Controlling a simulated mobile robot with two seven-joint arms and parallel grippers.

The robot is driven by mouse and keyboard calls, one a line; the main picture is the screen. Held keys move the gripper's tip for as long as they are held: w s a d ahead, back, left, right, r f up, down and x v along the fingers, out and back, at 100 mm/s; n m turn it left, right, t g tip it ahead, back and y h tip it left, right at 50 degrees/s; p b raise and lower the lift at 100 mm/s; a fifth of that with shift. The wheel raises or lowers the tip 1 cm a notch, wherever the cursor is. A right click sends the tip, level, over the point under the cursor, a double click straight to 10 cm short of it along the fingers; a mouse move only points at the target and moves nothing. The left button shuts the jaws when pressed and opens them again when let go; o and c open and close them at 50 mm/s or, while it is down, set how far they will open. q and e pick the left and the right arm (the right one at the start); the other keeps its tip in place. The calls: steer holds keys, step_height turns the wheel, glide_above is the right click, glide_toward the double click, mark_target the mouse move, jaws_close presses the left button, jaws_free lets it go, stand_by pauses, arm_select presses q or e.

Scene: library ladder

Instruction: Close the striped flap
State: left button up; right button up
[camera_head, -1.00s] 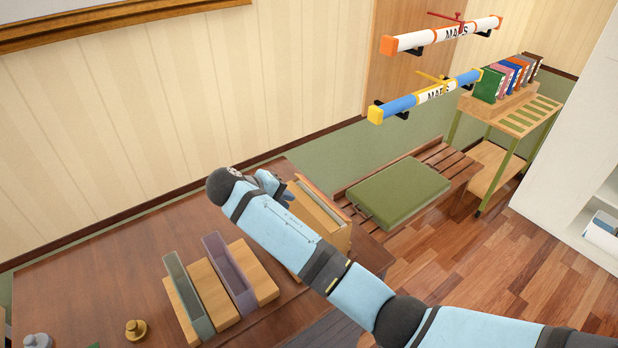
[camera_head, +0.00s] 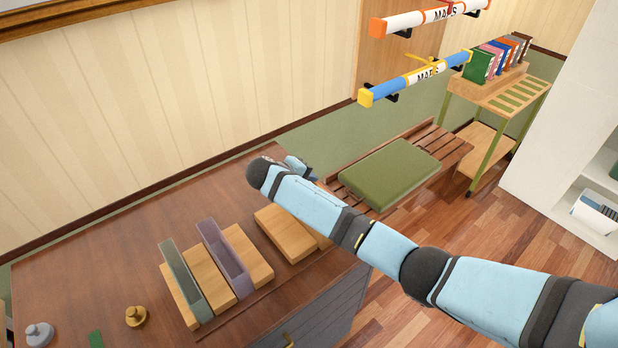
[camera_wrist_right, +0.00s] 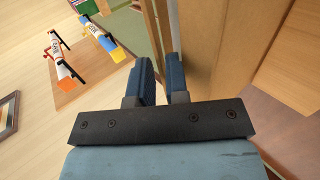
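My right gripper (camera_head: 298,167) is at the back right of the brown desktop, above and behind a pale wooden box (camera_head: 284,234); my forearm covers part of that area. In the right wrist view its two dark blue fingers (camera_wrist_right: 164,84) stand a narrow gap apart. A wooden panel edge (camera_wrist_right: 163,25) runs down to the gap, with a grey-brown face beside the right finger. I cannot tell whether the fingers grip it. My left gripper is out of view.
A grey-green tray (camera_head: 182,283) and a purple tray (camera_head: 224,258) stand on wooden blocks on the desk (camera_head: 110,245). A brass knob (camera_head: 136,316) is at the front. A bench with a green cushion (camera_head: 389,173) is behind, and map tubes (camera_head: 420,78) hang on the wall.

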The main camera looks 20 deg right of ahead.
steer(key=shift+w+d+f, duration=0.15)
steer(key=shift+d+f, duration=0.1)
steer(key=shift+f, duration=0.05)
steer(key=shift+r, duration=0.1)
jaws_close()
